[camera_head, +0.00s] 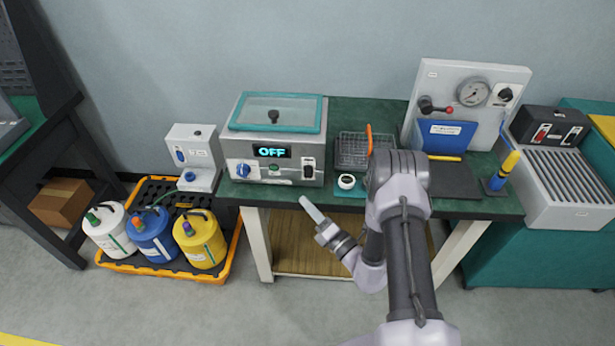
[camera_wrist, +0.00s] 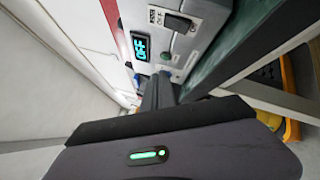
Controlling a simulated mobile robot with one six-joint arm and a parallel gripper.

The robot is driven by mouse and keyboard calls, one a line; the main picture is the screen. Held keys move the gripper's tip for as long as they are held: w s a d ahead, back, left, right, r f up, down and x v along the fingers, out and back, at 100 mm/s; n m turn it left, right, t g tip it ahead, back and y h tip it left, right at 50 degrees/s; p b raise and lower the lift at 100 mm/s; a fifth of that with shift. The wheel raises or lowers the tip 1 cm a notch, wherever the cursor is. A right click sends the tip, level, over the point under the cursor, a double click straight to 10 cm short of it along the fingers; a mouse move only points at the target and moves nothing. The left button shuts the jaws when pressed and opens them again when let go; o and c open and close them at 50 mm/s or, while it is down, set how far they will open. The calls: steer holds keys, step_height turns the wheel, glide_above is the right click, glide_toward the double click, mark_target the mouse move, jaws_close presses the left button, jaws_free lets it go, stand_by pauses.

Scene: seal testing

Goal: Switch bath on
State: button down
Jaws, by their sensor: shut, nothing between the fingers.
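The bath (camera_head: 230,146) is a grey box with a teal-framed glass lid at the left of the bench. Its front display (camera_head: 271,151) reads OFF in cyan, and the display also shows in the wrist view (camera_wrist: 140,46). A dark rocker switch (camera_head: 309,167) sits at the right end of the front panel; it appears in the wrist view (camera_wrist: 177,22) beside a small label. A blue knob (camera_head: 243,170) is at the left end. My gripper (camera_head: 311,208) is shut and empty, in front of the bench edge, below and apart from the switch. Its dark fingers (camera_wrist: 158,92) point toward the panel.
The green bench top (camera_head: 345,108) also holds a wire basket (camera_head: 351,150), a small white cup (camera_head: 346,181) and a gauge panel (camera_head: 430,84). A white dispenser (camera_head: 195,155) stands left of the bath. Several jugs stand in an orange tray (camera_head: 236,240) on the floor.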

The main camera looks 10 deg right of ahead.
steer(key=w, duration=0.2)
steer(key=w+d+b, duration=0.1)
steer(key=w, duration=0.1)
steer(key=w+d+f+b, duration=0.1)
steer(key=w, duration=0.2)
steer(key=shift+w+d, duration=0.1)
steer(key=shift+d, duration=0.05)
stand_by(1.8)
steer(key=shift+w+d+b, duration=0.15)
steer(key=shift+w+b, duration=0.15)
steer(key=shift+w, duration=0.1)
steer(key=shift+w, duration=0.3)
stand_by(0.5)
steer(key=shift+s, duration=0.1)
steer(key=shift+s, duration=0.6)
steer(key=s, duration=0.1)
steer(key=s+a+p, duration=0.1)
steer(key=s, duration=0.2)
steer(key=shift+s+a+r, duration=0.35)
steer(key=shift+s+a, duration=0.05)
